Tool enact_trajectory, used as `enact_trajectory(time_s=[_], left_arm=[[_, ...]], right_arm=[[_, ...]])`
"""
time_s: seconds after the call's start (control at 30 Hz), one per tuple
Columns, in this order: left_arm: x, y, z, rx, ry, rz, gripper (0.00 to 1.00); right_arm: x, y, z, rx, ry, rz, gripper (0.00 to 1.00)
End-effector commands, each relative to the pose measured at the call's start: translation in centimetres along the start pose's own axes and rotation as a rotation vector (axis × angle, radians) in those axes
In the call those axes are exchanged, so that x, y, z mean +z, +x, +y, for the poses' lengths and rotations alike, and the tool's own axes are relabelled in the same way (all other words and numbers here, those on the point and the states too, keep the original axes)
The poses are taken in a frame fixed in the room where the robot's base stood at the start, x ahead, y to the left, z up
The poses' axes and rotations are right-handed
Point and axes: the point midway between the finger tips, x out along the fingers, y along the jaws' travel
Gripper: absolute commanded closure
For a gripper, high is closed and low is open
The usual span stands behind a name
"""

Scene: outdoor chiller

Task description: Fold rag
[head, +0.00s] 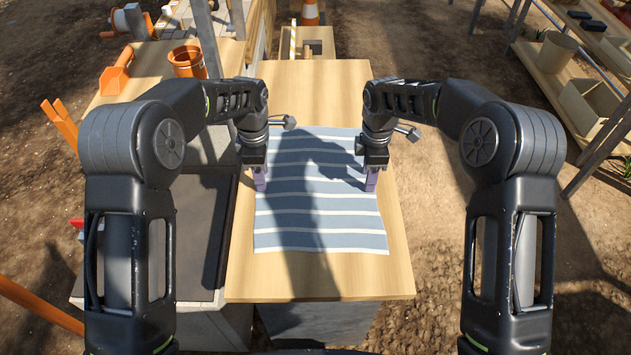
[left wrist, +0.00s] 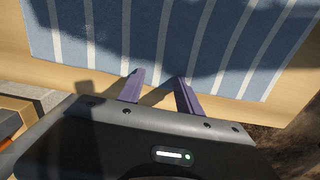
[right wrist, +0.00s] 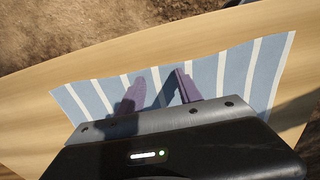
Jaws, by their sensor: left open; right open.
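A blue rag with white stripes (head: 318,215) lies flat and spread out on the wooden table. My left gripper (head: 260,180) is open at the rag's left edge, pointing down. In the left wrist view its purple fingers (left wrist: 160,85) are apart near the edge of the rag (left wrist: 150,45). My right gripper (head: 371,182) is open at the rag's right side. In the right wrist view its fingers (right wrist: 158,85) are apart over the rag (right wrist: 235,75). I cannot tell whether either gripper touches the cloth.
The wooden tabletop (head: 320,278) is bare in front of the rag and behind it. An orange pot (head: 187,62) and an orange tool carrier (head: 116,72) stand on a surface at the left. A shelf with planters (head: 590,100) stands at the right, apart from the table.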

Motion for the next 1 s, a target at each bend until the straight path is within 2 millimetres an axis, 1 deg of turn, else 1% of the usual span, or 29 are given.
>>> enact_trajectory(time_s=[0.33,1.0], left_arm=[[-0.01,0.17,-0.02,-0.001,0.000,0.000,0.59],[-0.02,0.22,-0.04,-0.002,0.000,0.001,0.86]], right_arm=[[0.01,0.14,-0.03,-0.001,0.000,0.000,0.59],[0.03,0.21,-0.07,-0.002,0.000,-0.001,0.86]])
